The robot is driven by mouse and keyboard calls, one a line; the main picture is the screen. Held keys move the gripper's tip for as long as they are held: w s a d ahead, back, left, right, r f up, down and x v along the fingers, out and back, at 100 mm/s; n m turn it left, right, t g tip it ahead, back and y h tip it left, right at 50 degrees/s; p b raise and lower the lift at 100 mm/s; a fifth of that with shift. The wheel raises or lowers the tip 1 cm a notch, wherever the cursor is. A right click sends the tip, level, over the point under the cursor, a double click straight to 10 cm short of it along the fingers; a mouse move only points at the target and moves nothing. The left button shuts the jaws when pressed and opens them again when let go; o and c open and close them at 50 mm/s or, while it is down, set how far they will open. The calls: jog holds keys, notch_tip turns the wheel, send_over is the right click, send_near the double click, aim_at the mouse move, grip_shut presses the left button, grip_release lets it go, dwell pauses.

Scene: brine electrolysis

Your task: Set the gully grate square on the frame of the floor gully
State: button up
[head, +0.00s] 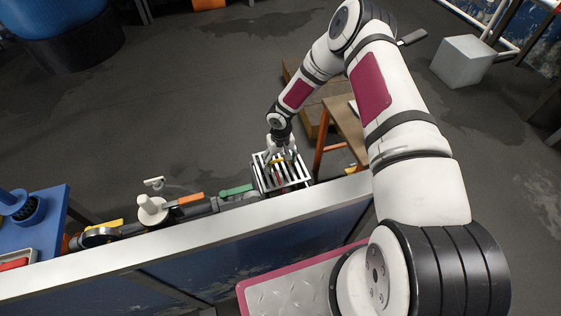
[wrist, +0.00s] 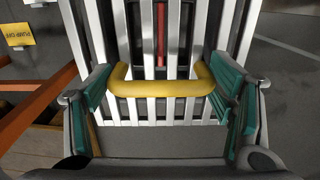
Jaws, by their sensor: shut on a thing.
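The gully grate (head: 296,182) is a pale metal grid of parallel bars beyond the low wall; its bars (wrist: 146,40) fill the upper wrist view. It has a yellow handle (wrist: 161,88). My gripper (head: 280,160) is above the grate, with its green-padded fingers at the two ends of the handle, shut on it. A red strip shows between the bars, below the grate. I cannot make out the frame of the floor gully for certain, nor tell whether the grate touches anything beneath.
A white-topped low wall (head: 205,228) runs in front of the grate. A wooden-topped stand with orange legs (head: 346,122) is close on the right. Pipework with an orange lever (head: 186,200) and a green lever (head: 236,190) lies to the left. Open dark floor lies beyond.

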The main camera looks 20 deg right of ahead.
aim_at(281, 166)
dwell(0.4)
jog(key=shift+f+b, duration=2.6)
jog(key=shift+f, duration=0.3)
jog(key=shift+f+b, duration=0.3)
jog(key=shift+f, duration=0.3)
jog(key=o, duration=1.7)
jog(key=shift+c, duration=0.2)
notch_tip(281, 166, up, 12)
jog(key=shift+s+d, duration=0.1)
